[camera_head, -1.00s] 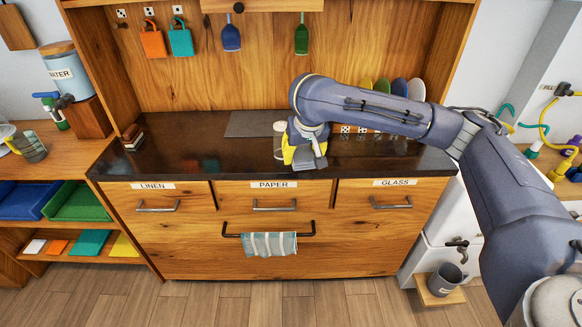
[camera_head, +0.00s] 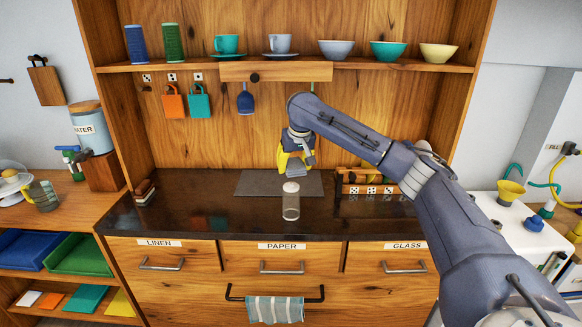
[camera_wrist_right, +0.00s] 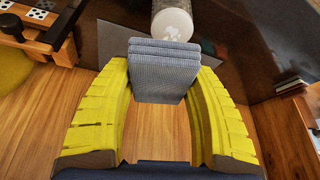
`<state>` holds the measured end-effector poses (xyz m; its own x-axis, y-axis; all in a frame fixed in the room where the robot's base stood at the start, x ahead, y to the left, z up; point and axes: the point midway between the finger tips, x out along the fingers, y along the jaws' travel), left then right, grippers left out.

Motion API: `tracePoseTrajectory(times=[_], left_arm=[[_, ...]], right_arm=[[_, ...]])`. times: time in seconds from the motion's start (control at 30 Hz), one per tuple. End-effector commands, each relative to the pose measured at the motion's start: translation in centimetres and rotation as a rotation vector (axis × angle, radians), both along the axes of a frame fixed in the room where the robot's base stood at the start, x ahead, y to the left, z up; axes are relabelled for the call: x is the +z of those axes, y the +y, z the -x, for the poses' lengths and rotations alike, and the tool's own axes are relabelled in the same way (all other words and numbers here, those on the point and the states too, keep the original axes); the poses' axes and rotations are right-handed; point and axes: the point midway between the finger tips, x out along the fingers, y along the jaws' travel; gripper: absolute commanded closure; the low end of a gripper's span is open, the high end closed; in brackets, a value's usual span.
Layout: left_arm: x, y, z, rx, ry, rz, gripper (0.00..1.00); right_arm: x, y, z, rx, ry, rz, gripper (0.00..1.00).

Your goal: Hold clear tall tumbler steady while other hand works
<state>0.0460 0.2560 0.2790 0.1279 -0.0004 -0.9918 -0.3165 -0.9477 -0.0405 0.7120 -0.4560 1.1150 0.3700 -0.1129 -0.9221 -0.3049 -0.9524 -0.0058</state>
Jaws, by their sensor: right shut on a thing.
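The clear tall tumbler (camera_head: 291,206) stands upright on the dark counter, below the right gripper in the head view. Its top is white, and this top also shows at the upper edge of the right wrist view (camera_wrist_right: 172,24). My right gripper (camera_head: 296,161), with yellow fingers, is raised above the counter behind the tumbler and apart from it. In the right wrist view it is shut on a grey, woven-looking folded cloth (camera_wrist_right: 165,72). My left gripper is in neither view, and nothing is seen holding the tumbler.
A dark grey mat (camera_head: 255,184) lies at the back of the counter (camera_head: 170,212). A plate rack with dominoes (camera_head: 372,188) stands right of it. Cups and bowls line the shelf (camera_head: 300,67) above. The counter's left part is mostly clear.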

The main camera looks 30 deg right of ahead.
Motion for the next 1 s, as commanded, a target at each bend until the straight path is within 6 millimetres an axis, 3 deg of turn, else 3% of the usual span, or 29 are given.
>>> tracePoseTrajectory(times=[0.5, 0.8, 1.0], left_arm=[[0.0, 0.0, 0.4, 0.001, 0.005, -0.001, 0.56], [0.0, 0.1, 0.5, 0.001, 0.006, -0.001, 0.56], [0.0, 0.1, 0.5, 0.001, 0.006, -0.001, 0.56]], right_arm=[[-0.9, 3.2, 2.0, 0.000, 0.000, 0.000, 0.67], [-0.1, 0.5, 0.2, -0.002, -0.001, 0.000, 0.67], [0.1, -0.2, -0.1, 0.000, 0.000, 0.000, 0.67]])
